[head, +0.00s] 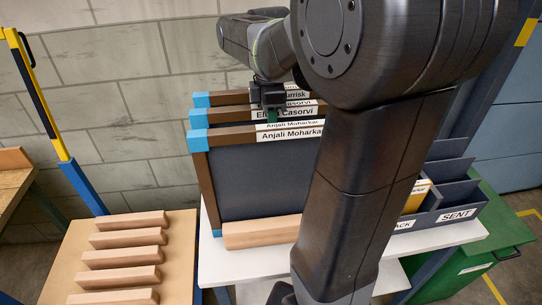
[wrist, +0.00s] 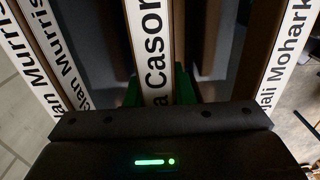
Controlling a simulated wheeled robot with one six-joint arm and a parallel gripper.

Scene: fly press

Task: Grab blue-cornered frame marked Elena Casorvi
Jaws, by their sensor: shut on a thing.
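The frame marked Elena Casorvi (head: 235,118) has a brown wooden top rail, a white name label and a blue corner at its left end. It stands upright, second from the front in a row of similar frames. My gripper (head: 272,115) comes down on its top rail, partly covering the name. In the wrist view its label (wrist: 155,55) runs between the green fingers of my gripper (wrist: 160,92), shut on the rail. The fingertips are partly hidden behind the gripper body. The frame's lower part is hidden by the front frame.
The Anjali Moharkar frame (head: 240,138) stands close in front, and a Murrisk frame (head: 232,98) close behind. A wooden block (head: 260,233) lies before them on a white table (head: 240,265). Slotted wooden bars (head: 120,255) are at left, grey SENT trays (head: 458,200) at right.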

